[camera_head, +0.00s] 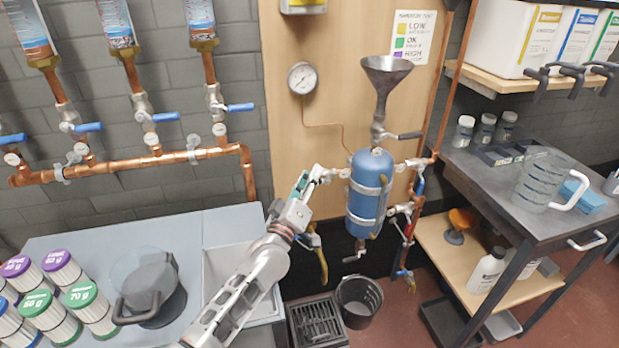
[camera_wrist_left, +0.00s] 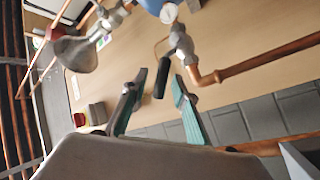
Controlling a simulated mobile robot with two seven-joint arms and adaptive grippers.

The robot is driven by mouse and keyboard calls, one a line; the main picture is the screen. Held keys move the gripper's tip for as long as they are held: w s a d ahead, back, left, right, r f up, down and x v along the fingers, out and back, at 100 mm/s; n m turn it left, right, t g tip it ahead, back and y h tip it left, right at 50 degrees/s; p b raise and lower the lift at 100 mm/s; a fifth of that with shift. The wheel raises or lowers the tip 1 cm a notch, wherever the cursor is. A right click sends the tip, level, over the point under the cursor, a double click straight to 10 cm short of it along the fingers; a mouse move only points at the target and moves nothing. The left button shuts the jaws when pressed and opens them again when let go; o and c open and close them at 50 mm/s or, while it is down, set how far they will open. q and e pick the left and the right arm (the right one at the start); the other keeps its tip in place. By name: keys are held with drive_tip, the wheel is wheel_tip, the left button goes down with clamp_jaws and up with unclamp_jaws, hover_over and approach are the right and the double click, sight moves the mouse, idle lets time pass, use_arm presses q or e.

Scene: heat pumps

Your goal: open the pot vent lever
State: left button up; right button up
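The blue pot (camera_head: 366,196) is mounted at the wall panel, with a metal funnel (camera_head: 386,80) above it. A dark-handled lever (camera_head: 409,135) sticks out right below the funnel. A valve (camera_head: 328,173) sits at the pot's upper left. My left gripper (camera_head: 304,181) is beside this valve. In the left wrist view my left gripper (camera_wrist_left: 159,76) is open, its green-padded fingers apart. A dark lever handle (camera_wrist_left: 161,82) from a metal valve (camera_wrist_left: 181,45) shows between the fingers; I cannot tell whether they touch it. Which lever is the vent is not marked. My right gripper is not in view.
A pressure gauge (camera_head: 301,78) is on the panel. A black bucket (camera_head: 359,301) stands under the pot. A side table (camera_head: 480,172) with a measuring jug (camera_head: 541,180) stands right.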

use_arm(q)
drive_tip(key=shift+s+a+f, duration=0.2)
drive_tip(key=shift+s, duration=0.3)
drive_tip(key=r+v, duration=0.2)
drive_tip(key=v, duration=1)
drive_tip(key=shift+s+r, duration=0.25)
drive_tip(key=shift+r, duration=0.15)
